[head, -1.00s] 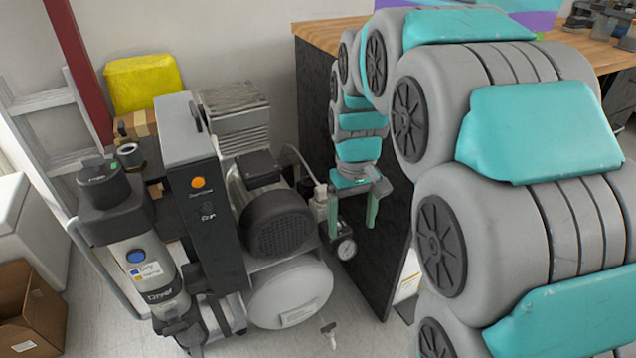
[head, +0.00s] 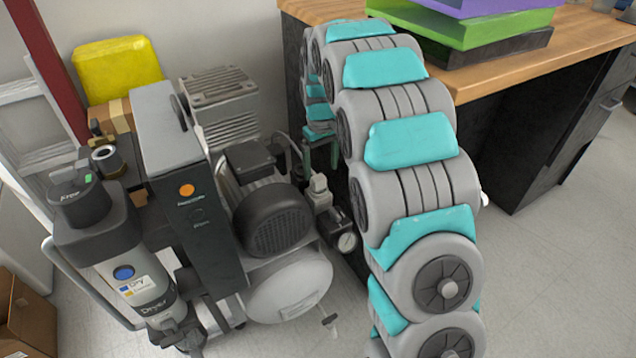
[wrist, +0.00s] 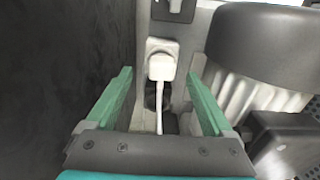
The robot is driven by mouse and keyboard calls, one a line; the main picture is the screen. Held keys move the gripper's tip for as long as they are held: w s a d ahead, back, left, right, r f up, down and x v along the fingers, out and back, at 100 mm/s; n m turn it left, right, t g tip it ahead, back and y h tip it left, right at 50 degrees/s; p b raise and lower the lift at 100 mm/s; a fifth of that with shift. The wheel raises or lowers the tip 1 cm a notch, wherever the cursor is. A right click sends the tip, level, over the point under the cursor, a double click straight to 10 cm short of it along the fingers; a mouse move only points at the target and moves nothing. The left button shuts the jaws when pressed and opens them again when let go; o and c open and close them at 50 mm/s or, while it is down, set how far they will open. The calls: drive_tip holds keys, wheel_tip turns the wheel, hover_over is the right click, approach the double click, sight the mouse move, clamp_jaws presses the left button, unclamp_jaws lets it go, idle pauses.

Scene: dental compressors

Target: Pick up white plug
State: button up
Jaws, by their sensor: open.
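The white plug (wrist: 161,68) sits in a pale socket plate in the wrist view, with its white cord hanging down from it. My gripper (wrist: 160,78) is open, with one green finger to the left of the plug and one to the right. There are visible gaps between the plug and both fingers, and nothing is held. In the head view my gripper (head: 321,152) is down between the compressor and the dark bench side, partly hidden by my arm. The plug cannot be made out in the head view.
The compressor (head: 275,220) with its motor and tank stands left of my gripper, with a pressure gauge (head: 347,242) close below. The wooden-topped bench (head: 540,62) is to the right. A dark panel (wrist: 65,70) lies close left in the wrist view.

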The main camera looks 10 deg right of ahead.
sight(318, 177)
drive_tip(key=f, duration=0.5)
drive_tip(key=shift+w+a+f+p, duration=0.1)
drive_tip(key=shift+w+a+p, duration=0.2)
drive_tip(key=shift+p, duration=0.1)
clamp_jaws()
idle(0.4)
